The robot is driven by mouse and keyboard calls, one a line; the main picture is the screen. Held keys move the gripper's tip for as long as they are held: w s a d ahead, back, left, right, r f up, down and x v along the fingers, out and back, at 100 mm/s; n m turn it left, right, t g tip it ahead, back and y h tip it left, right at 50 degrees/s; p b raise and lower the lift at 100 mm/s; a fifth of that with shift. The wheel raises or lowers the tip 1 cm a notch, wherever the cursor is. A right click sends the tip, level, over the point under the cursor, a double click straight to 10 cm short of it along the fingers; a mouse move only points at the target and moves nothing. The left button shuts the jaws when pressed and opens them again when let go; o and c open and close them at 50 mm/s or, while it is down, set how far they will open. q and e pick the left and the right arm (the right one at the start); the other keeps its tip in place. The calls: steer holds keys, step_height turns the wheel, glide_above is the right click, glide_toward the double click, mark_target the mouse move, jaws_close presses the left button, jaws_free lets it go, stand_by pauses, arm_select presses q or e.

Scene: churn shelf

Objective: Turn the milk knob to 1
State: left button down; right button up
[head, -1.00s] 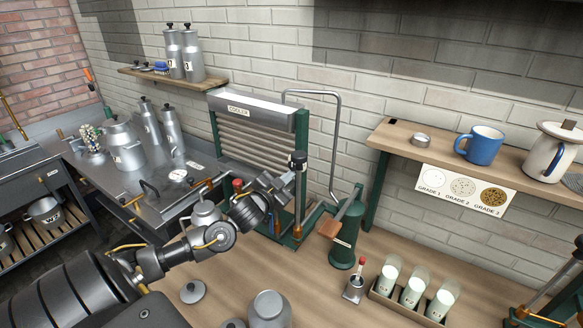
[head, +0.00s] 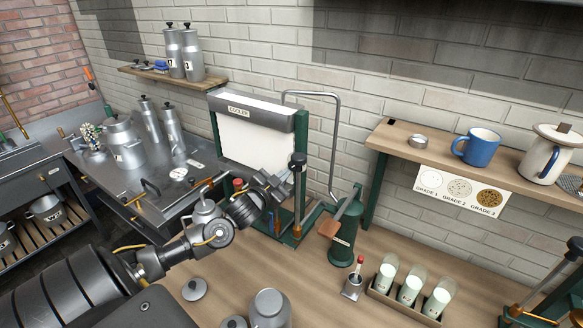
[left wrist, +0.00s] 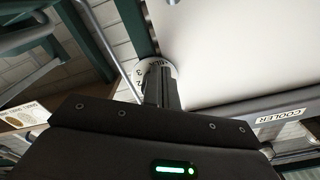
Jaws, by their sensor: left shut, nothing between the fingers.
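The cooler (head: 252,98) is a metal trough in a green frame, and its front is smooth white. The milk dial (left wrist: 150,67) shows in the left wrist view as a white disc at the cooler's frame, with numbers including 2 and 3. My fingers cover part of it, so its setting cannot be read. My left gripper (head: 287,179) is shut and empty, with its tips at the cooler's right post, just below a dark cap (head: 298,159). In the left wrist view the shut fingers (left wrist: 160,80) overlap the dial; I cannot tell whether they touch it. My right gripper is out of view.
A green pump-like stand (head: 344,236) is right of the cooler. A small red-handled cup (head: 353,284) and a tray of glasses (head: 379,293) stand on the counter. A shelf (head: 393,136) with a blue mug (head: 480,148) is above. Metal cans and lids sit near my arm.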

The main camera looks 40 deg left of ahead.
arm_select(q)
steer(key=shift+s+a+f, duration=0.1)
steer(key=shift+f, duration=0.15)
steer(key=s+p, duration=0.1)
steer(key=s, duration=0.5)
steer(key=shift+d+p, duration=0.3)
steer(key=shift+p, duration=0.05)
steer(key=shift+f, duration=0.1)
